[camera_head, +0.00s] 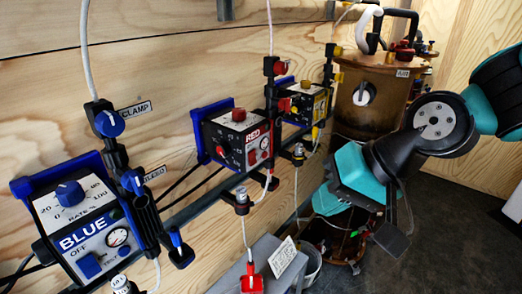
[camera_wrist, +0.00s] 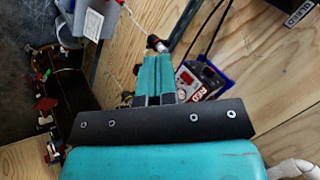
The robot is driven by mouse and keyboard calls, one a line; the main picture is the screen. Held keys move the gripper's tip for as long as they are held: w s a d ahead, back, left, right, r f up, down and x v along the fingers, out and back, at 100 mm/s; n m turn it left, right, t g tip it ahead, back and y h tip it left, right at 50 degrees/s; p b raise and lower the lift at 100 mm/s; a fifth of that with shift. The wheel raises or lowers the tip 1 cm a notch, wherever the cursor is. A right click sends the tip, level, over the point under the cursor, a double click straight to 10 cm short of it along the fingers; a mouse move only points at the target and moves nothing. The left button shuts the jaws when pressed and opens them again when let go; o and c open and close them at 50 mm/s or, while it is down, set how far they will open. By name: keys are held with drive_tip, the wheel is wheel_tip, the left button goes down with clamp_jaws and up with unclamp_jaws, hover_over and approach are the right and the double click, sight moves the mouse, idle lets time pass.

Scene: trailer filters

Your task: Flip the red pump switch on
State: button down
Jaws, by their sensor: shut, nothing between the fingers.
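The red pump (camera_head: 240,138) is a white-faced box with a RED label, mounted on the plywood wall near the middle of the head view. It has a red knob on top and small red controls on its front. I cannot tell its switch position at this size. In the wrist view the red pump (camera_wrist: 203,78) appears rotated, just right of my fingers, which may hide part of it. My gripper (camera_wrist: 157,58) is shut and empty, its teal fingers side by side. In the head view my gripper (camera_head: 325,203) is right of the red pump, apart from it.
The blue pump (camera_head: 85,228) is at the left and the yellow pump (camera_head: 308,103) beyond the red one. Tubing, clamps and a rail run along the wall. A copper-coloured tank (camera_head: 372,100) stands at the back. Dark floor is open at the right.

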drive_tip(key=w+m+t+y+p, duration=0.1)
drive_tip(key=w+m+t+p, duration=0.2)
drive_tip(key=w+m, duration=0.5)
drive_tip(key=w+t, duration=0.1)
drive_tip(key=w, duration=0.1)
drive_tip(key=shift+w+r+m+t, duration=0.3)
drive_tip(key=shift+w+r, duration=0.05)
drive_tip(key=shift+w, duration=0.05)
drive_tip(key=p, duration=0.3)
approach(254, 164)
wheel_tip(254, 164, down, 4)
drive_tip(key=w+a, duration=0.1)
drive_tip(key=w+a+p, duration=0.1)
drive_tip(key=w+a, duration=0.1)
drive_tip(key=a, duration=0.1)
drive_tip(key=shift+w, duration=0.35)
drive_tip(key=shift+a, duration=0.1)
drive_tip(key=shift+f, duration=0.1)
